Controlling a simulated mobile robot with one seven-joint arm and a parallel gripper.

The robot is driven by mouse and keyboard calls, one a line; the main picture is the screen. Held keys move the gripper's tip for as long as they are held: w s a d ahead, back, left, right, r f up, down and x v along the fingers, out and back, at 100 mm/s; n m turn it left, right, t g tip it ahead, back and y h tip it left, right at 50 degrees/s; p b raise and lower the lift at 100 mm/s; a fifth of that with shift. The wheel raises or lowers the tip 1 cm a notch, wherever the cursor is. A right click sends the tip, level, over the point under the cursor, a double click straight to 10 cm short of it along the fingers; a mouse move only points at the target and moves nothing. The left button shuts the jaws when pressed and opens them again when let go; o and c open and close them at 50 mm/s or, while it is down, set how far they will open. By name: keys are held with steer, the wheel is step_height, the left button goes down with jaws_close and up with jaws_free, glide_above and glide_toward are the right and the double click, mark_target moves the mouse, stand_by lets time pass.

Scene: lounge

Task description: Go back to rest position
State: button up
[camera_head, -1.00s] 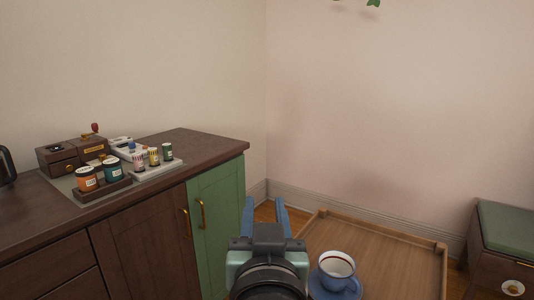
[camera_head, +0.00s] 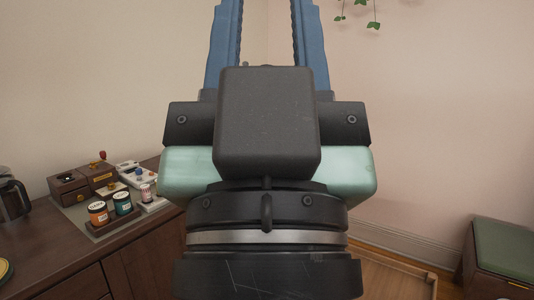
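My gripper (camera_head: 268,20) is raised close to the camera and fills the middle of the head view. Its two blue fingers point up, well apart, with no object seen between them; their tips run past the top edge of the picture. The gripper's body hides the middle of the room, including the right end of the cabinet and most of the wooden tray table (camera_head: 392,272). The cup and saucer are not visible now.
A dark wooden cabinet (camera_head: 70,255) on the left holds a coffee carafe (camera_head: 12,200), a wooden box (camera_head: 68,187), an orange jar (camera_head: 98,213) and a teal jar (camera_head: 122,203). A green-topped bench (camera_head: 503,248) stands at the right. A plant (camera_head: 372,24) hangs at top right.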

step_height(320, 180, up, 17)
steer(key=p, duration=1.4)
steer(key=shift+p, duration=0.35)
